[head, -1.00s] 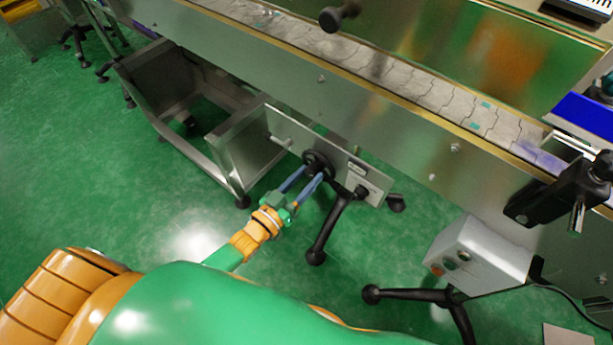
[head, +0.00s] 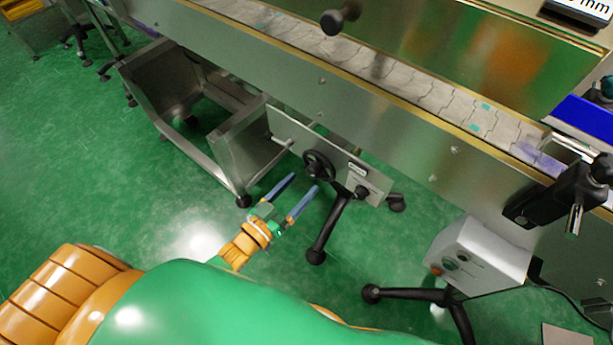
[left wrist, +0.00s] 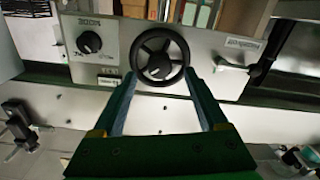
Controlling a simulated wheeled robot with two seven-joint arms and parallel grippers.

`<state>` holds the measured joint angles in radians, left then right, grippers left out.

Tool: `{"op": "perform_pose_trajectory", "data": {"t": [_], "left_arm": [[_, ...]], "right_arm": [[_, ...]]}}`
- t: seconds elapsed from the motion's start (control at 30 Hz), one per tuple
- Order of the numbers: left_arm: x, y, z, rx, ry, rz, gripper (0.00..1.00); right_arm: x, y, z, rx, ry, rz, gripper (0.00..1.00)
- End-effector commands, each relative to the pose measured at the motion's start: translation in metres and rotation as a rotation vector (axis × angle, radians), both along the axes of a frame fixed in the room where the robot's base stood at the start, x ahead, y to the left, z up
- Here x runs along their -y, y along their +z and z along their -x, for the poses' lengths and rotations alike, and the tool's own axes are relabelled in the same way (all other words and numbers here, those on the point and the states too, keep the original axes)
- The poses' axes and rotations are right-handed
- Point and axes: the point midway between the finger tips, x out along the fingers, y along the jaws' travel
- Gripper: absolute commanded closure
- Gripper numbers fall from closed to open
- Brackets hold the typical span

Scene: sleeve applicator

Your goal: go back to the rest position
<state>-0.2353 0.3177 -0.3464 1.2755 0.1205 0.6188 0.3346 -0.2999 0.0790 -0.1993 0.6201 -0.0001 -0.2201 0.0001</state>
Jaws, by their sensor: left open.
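My left gripper (head: 291,203) is open and empty, its two blue fingers spread apart. It is in front of and a little below the black handwheel (head: 318,164) on the machine's steel panel, with a gap between them. In the left wrist view the fingers of the left gripper (left wrist: 163,88) point at the handwheel (left wrist: 159,57), which stands ahead between and beyond their tips. A black knob (left wrist: 90,42) sits on the same panel, to the left of the wheel in that view. My right gripper does not show in either view.
The steel conveyor (head: 400,130) runs diagonally across the top. An open steel frame (head: 180,148) stands left of the panel. A grey control box (head: 480,255) and black support legs (head: 330,230) stand to the right. Green floor (head: 80,190) is free at left.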

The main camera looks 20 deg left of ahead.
Motion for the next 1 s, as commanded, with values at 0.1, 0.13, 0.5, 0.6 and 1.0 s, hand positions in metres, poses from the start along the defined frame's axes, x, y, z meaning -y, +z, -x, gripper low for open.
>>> {"op": "perform_pose_trajectory", "data": {"t": [0.1,0.13,0.5,0.6,1.0], "left_arm": [[-0.008,0.000,0.022,-0.003,-0.001,-0.001,0.24],[-0.009,0.000,0.026,-0.003,-0.001,-0.001,0.24],[-0.012,0.000,0.034,0.000,0.000,0.000,0.24],[-0.012,0.000,0.034,0.000,0.000,0.000,0.24],[-0.051,-0.211,0.149,-0.805,0.080,-0.404,0.24]], "right_arm": [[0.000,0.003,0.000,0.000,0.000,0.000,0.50],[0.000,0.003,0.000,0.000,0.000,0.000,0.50],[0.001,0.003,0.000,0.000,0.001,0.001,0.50],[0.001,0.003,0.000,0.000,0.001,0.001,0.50],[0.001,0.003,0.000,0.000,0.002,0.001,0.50]]}}
